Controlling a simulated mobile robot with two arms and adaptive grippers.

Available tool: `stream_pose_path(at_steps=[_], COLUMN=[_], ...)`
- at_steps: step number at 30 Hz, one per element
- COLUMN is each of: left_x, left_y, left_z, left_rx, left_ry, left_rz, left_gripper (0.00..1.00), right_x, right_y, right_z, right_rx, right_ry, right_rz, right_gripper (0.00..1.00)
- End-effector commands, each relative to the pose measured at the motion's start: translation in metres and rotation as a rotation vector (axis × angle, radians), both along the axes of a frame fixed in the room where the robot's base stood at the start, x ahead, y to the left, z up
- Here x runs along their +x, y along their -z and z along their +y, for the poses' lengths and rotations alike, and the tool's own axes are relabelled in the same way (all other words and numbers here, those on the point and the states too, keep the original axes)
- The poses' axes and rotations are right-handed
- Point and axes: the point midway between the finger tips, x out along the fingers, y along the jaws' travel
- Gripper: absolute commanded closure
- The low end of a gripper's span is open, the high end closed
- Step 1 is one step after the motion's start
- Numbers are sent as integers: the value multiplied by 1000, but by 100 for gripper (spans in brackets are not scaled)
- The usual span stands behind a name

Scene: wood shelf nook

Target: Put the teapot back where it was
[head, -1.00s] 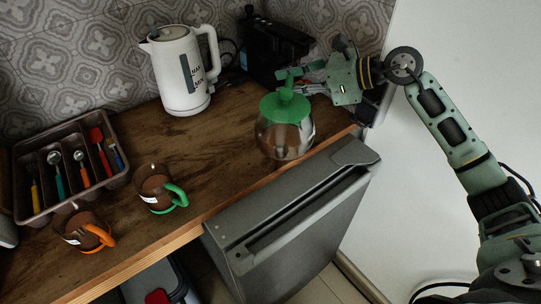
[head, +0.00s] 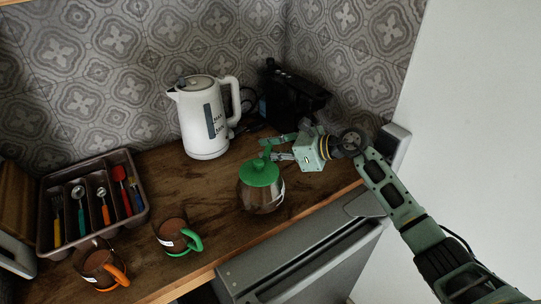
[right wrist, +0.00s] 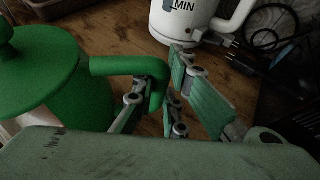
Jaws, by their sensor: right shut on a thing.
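The teapot (head: 262,193) has a clear round body with a green lid and green handle. It is upright over the right part of the wooden counter, near the front edge; I cannot tell whether its base touches the wood. My right gripper (head: 273,149) reaches in from the right and is shut on the teapot's handle. In the right wrist view the green teapot handle (right wrist: 128,66) runs between the fingers (right wrist: 158,103), with the lid at the left. The teapot's lower body is mostly hidden there. My left gripper is not in view.
A white kettle (head: 203,125) stands behind the teapot, with a black machine (head: 291,98) in the back corner.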

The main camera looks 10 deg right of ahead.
Motion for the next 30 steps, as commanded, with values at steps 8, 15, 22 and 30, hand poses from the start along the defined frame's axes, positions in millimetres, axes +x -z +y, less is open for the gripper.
stream_pose_path(at_steps=[8, 15, 22, 30], left_x=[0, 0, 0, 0], left_y=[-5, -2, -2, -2], left_z=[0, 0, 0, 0], left_rx=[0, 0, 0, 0], left_ry=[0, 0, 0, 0], left_rz=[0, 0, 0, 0], left_gripper=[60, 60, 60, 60], right_x=[0, 0, 0, 0], right_y=[17, 20, 22, 22], right_z=[0, 0, 0, 0], right_rx=[5, 5, 2, 2], right_ry=[1, 1, 0, 0], right_rz=[-4, -4, -1, -1], right_gripper=[100, 100, 75, 70])
